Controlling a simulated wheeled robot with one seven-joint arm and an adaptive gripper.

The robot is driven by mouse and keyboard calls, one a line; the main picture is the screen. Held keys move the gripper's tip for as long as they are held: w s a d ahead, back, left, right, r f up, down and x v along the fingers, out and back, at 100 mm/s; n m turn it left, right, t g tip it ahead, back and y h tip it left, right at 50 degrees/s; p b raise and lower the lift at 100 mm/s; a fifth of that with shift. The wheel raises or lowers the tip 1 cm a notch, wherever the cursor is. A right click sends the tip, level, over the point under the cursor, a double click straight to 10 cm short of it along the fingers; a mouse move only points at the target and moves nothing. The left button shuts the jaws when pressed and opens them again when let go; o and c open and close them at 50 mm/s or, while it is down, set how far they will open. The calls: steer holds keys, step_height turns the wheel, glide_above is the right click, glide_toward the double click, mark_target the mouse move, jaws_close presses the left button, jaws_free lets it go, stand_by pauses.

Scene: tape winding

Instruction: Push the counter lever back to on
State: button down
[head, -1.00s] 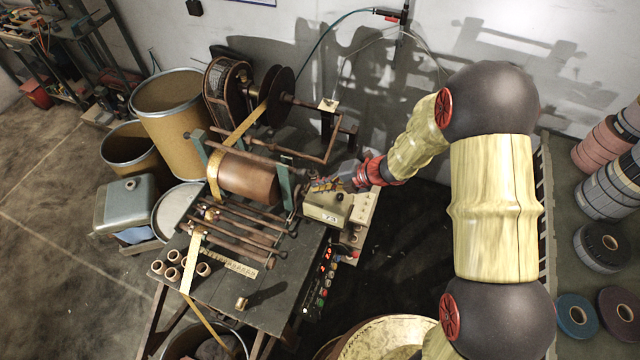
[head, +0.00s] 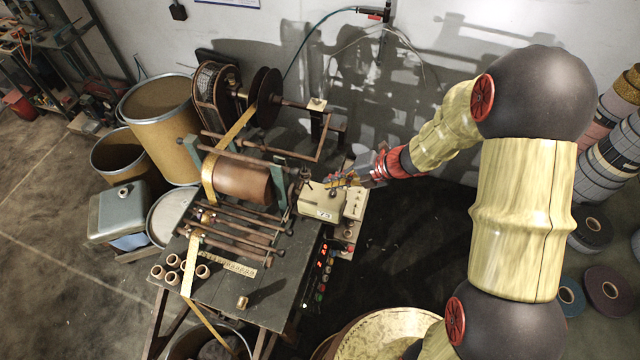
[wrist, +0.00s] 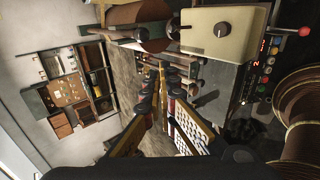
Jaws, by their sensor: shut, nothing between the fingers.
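The cream counter box (head: 318,204), marked 73, stands at the right end of the dark bench in the head view. A cream box with a dark knob, which looks like the counter, fills the top of the wrist view (wrist: 222,32). I cannot clearly pick out the counter lever. My gripper (head: 334,182) is just above and behind the box in the head view. In the wrist view my gripper (wrist: 167,75) has its fingers together with nothing between them. I cannot tell whether it touches the box or a lever.
A copper-coloured drum (head: 243,180) and winding rods lie left of the box. A control panel with red digits (head: 321,264) is on the bench's front right side. Several small rolls (head: 178,268) sit on the bench's left corner. Dark floor is open right of the bench.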

steer(key=shift+s+d+r, duration=0.25)
steer(key=shift+d+r, duration=0.1)
steer(key=shift+r, duration=0.25)
steer(key=shift+s+d+r, duration=0.2)
steer(key=shift+d+r, duration=0.15)
steer(key=shift+r, duration=0.2)
